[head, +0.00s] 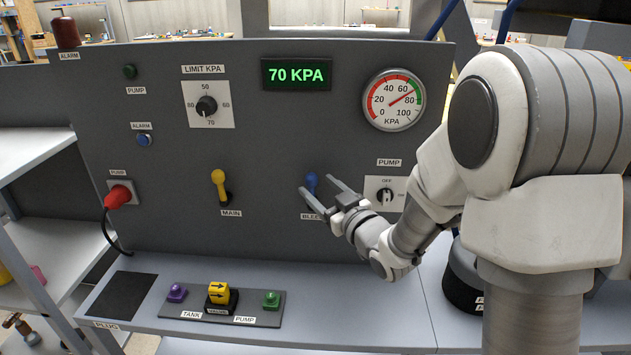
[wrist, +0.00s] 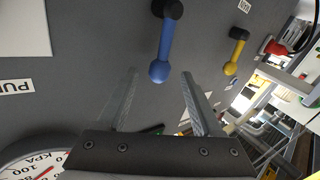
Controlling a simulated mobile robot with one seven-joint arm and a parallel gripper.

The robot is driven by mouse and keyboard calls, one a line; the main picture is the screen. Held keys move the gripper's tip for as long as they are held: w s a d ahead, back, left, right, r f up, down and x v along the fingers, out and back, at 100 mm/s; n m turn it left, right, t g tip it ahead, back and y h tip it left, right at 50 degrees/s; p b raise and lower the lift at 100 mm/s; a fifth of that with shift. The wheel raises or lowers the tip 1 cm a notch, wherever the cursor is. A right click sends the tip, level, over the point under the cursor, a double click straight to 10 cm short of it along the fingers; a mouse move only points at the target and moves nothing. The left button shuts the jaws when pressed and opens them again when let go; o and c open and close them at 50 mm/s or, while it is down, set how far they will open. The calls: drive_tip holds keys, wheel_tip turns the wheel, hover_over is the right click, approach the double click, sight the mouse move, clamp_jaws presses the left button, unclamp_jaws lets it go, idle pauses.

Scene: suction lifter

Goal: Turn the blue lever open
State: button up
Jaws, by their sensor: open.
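The blue lever (head: 312,183) is on the grey panel above a partly hidden label that starts "BLEE". Its knob points up in the head view, and my gripper partly covers its lower end. In the wrist view the blue lever (wrist: 164,50) shows whole, from its dark pivot to its round knob. My gripper (head: 317,190) is open in front of the panel at the lever. In the wrist view the knob appears between the fingertips of my gripper (wrist: 159,72), with a gap on each side. I cannot tell whether anything touches.
A yellow lever (head: 218,183) labelled MAIN is to the left. A pump switch (head: 385,195) is close at the right. The display (head: 297,74) reads 70 KPA, above the lever, and a gauge (head: 394,99) is at upper right. A shelf (head: 340,310) juts out below.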

drive_tip(key=shift+x, duration=1.15)
clamp_jaws()
idle(0.6)
